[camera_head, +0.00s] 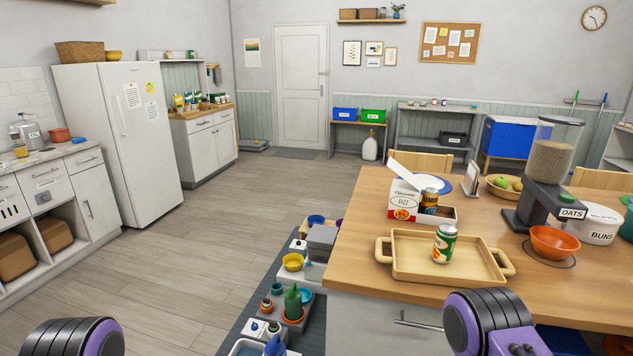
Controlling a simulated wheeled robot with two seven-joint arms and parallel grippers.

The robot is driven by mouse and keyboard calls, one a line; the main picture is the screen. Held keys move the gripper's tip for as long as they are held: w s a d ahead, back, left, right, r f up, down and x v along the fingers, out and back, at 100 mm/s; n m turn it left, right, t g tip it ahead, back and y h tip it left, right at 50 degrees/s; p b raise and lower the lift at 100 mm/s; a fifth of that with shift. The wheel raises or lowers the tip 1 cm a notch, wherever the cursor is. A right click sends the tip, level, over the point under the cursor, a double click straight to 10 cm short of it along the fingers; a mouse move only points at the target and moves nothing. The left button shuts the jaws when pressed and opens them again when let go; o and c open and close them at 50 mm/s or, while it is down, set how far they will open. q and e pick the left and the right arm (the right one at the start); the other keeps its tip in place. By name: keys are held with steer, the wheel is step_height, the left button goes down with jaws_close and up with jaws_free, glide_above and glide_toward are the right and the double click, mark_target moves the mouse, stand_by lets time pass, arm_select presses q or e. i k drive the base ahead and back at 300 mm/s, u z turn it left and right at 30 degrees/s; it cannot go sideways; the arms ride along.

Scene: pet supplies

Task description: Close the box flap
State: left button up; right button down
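The box (402,198) is a white carton with red print and the word FIZZ on its front. It stands on the wooden table behind the tray. Its white flap (408,171) stands up, tilted, so the box is open. A dark can with a yellow band (429,202) stands in its low, open right part. No gripper shows in the head view. Only dark ribbed parts of my arms with purple show, at the bottom left and bottom right, both well short of the box.
A wooden tray (400,267) with a green-and-white can (444,244) sits in front of the box. A blue plate (437,184), fruit bowl (497,190), oats dispenser (543,205) and orange bowl (555,242) stand around it.

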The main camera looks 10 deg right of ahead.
mark_target(394, 165)
steer(key=u, duration=1.2)
steer(key=i, duration=1.9)
steer(key=z, duration=0.75)
